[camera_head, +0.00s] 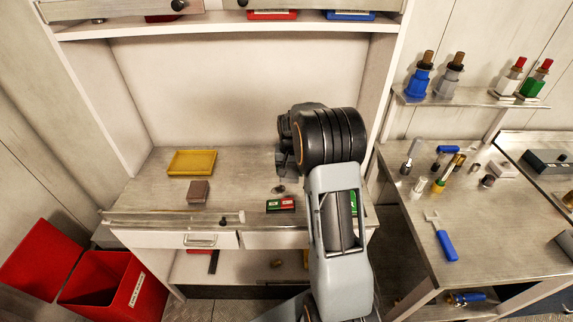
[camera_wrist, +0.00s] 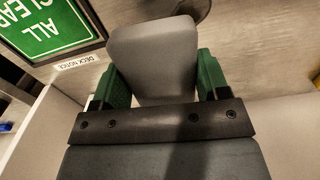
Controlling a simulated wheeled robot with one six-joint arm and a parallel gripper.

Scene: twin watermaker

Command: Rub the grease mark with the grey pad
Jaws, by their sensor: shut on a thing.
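The grey pad (camera_wrist: 152,62) is held between the green fingers of my gripper (camera_wrist: 155,82) in the wrist view. A dark roundish patch (camera_wrist: 192,8), seemingly the grease mark, lies on the worktop just beyond the pad's far end, partly cut by the picture's edge. In the head view a small dark spot (camera_head: 279,188) on the worktop may be the same mark. My arm hides the fingers and the pad there. I cannot tell whether the pad touches the worktop.
A green ALL CLEAR sign (camera_wrist: 52,25) is beside the gripper at upper left. On the worktop are a yellow tray (camera_head: 192,162), a brown block (camera_head: 198,192) and a red-and-green box (camera_head: 281,205). The worktop's back middle looks clear. A side bench (camera_head: 487,240) holds tools.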

